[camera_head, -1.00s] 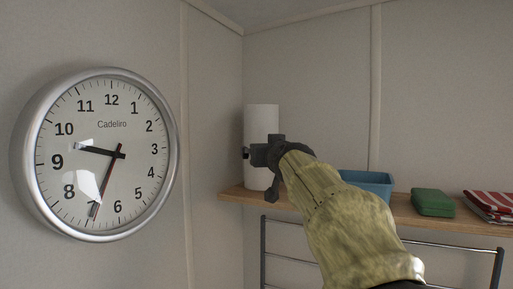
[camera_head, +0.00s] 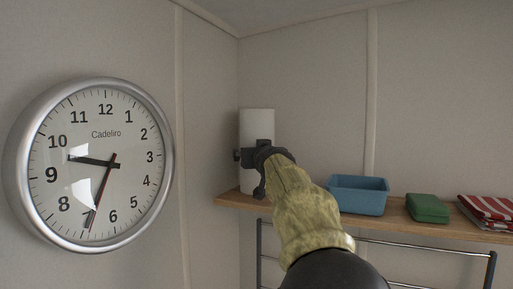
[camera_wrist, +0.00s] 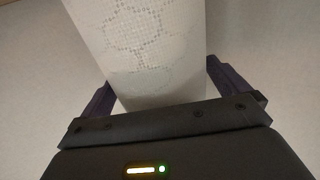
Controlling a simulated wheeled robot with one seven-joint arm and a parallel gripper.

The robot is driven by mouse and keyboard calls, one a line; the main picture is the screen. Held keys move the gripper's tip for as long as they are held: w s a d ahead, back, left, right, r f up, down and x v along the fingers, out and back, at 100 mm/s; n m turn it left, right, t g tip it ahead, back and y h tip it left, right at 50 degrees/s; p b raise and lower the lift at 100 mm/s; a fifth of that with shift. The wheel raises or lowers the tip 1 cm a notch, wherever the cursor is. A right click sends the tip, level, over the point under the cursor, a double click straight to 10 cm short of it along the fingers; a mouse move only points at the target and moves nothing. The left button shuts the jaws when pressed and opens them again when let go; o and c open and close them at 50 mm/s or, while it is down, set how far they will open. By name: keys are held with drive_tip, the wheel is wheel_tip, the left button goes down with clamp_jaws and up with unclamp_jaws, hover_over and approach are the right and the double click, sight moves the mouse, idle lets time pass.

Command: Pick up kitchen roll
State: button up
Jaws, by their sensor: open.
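The kitchen roll (camera_head: 258,123) is a white upright cylinder standing at the left end of the wooden shelf. My gripper (camera_head: 250,156) is in front of it in the head view and hides part of its middle and lower half. In the wrist view the patterned white roll (camera_wrist: 140,50) fills the space between the two dark fingers of my gripper (camera_wrist: 158,85). The fingers are open, one on each side of the roll. I cannot tell whether either finger touches it.
A metal rail (camera_head: 400,245) is below. A wall clock (camera_head: 95,165) hangs at left. The wall corner is close behind the roll.

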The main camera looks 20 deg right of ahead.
sight(257, 133)
drive_tip(key=shift+w, duration=0.2)
drive_tip(key=shift+w, duration=0.15)
drive_tip(key=c, duration=0.9)
drive_tip(key=shift+r, duration=0.1)
wheel_tip(257, 133, up, 5)
drive_tip(key=p, duration=0.3)
drive_tip(key=shift+r, duration=2.45)
